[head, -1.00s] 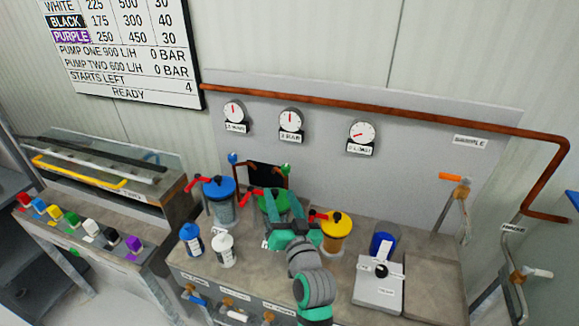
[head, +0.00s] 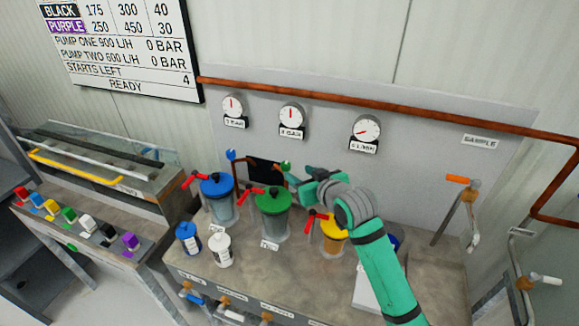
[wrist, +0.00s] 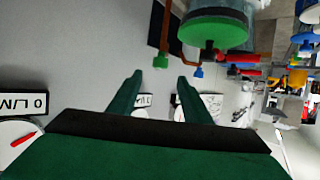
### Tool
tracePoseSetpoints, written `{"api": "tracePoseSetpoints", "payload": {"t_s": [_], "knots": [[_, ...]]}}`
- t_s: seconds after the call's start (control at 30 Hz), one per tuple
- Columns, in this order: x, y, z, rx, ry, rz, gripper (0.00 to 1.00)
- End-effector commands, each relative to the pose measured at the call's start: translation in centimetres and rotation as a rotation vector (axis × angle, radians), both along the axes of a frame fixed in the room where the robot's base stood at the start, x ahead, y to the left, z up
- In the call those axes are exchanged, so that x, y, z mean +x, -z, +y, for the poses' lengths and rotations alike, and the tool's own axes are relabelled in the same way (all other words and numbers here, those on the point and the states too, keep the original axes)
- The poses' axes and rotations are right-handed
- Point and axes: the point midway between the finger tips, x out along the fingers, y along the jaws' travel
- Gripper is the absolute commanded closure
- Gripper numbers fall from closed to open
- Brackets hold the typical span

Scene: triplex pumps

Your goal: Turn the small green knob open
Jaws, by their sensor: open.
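The small green knob (head: 285,165) sits on top of the right-hand thin copper pipe, in front of the back panel. In the wrist view, which looks upside down, the knob (wrist: 160,61) shows beyond the fingertips, roughly in line with the gap between them. My gripper (head: 295,181) is just to the right of and below the knob in the head view. It is open; in the wrist view its two green fingers (wrist: 158,80) are spread with nothing between them. I see no contact with the knob.
A blue knob (head: 231,155) tops the other thin pipe. Below stand blue-lidded (head: 217,187), green-lidded (head: 272,201) and yellow-lidded (head: 334,230) pumps with red levers. Gauges (head: 291,116) hang on the panel behind. Two bottles (head: 220,249) stand at the front left.

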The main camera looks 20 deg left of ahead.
Motion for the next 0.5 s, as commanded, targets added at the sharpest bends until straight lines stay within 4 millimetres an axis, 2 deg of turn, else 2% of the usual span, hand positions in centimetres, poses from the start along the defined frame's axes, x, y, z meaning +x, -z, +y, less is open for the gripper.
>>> {"api": "tracePoseSetpoints", "payload": {"t_s": [0.3,0.5], "knots": [[3.8,2.1,3.6,0.000,-0.001,0.000,0.55],[5.5,3.1,5.1,0.000,0.001,-0.002,0.55]]}}
